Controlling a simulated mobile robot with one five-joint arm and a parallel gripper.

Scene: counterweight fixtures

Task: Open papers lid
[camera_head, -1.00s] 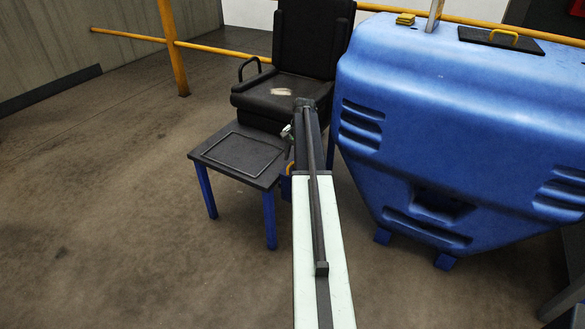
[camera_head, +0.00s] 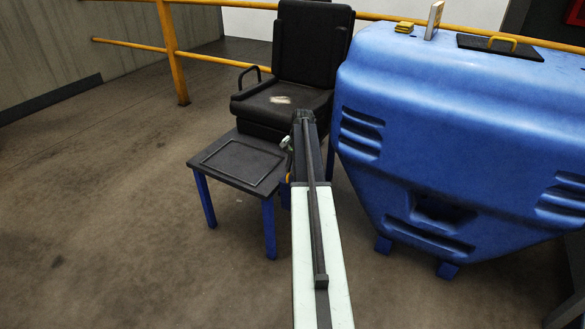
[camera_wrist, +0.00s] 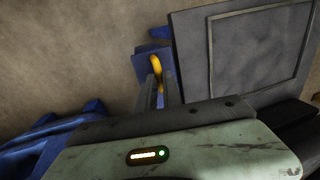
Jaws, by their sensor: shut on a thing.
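A small blue box-like part (camera_wrist: 143,63) with a yellow handle (camera_wrist: 156,67) sits beside the dark side table in the wrist view. My gripper (camera_wrist: 157,88) is closed on the yellow handle, with its two fingers reaching to it. In the head view my arm hides the gripper and most of this part. Only a bit of the yellow handle (camera_head: 288,178) shows at the arm's left edge. I cannot tell from the frames whether the blue part is a lid, or whether it is open.
The dark table (camera_head: 213,172) with blue legs stands left of my arm, with a black chair (camera_head: 300,60) behind it. A large blue housing (camera_head: 460,120) fills the right, carrying a black panel with a yellow handle (camera_head: 515,42). Floor at left is clear.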

